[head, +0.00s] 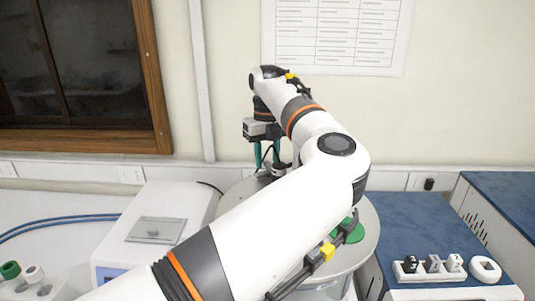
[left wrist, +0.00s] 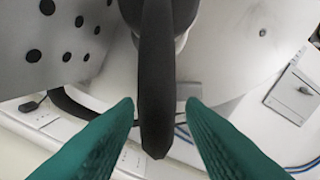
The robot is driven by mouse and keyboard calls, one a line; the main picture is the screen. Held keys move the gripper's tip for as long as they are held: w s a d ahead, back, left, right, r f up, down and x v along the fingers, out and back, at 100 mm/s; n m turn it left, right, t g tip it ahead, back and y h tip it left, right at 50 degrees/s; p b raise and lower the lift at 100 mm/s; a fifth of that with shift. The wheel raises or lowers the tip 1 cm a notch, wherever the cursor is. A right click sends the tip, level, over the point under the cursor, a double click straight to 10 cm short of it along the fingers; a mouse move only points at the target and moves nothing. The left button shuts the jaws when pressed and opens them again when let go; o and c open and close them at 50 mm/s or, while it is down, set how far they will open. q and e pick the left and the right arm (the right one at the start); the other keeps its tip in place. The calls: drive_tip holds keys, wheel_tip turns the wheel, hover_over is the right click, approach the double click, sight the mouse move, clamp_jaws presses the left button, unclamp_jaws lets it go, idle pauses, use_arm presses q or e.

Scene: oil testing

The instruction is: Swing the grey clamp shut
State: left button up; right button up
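My left gripper (head: 267,165) points down at the back of a round grey metal vessel (head: 369,232) in the head view. In the left wrist view its two teal fingers (left wrist: 160,103) are open. A long dark grey bar (left wrist: 157,85), which looks like the clamp's arm, runs down the picture between them, with a gap visible on both sides. In the head view the clamp is mostly hidden by my left arm and fingers, so I cannot tell how far it is swung. My right gripper is not in view.
A white box with a grey lid (head: 157,231) stands left of the vessel, with blue hoses (head: 62,221) beyond. On the right, a blue-topped unit (head: 400,215) carries a white rack (head: 428,268) of small items. A green disc (head: 349,232) lies on the vessel's top.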

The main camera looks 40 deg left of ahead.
use_arm(q)
clamp_jaws()
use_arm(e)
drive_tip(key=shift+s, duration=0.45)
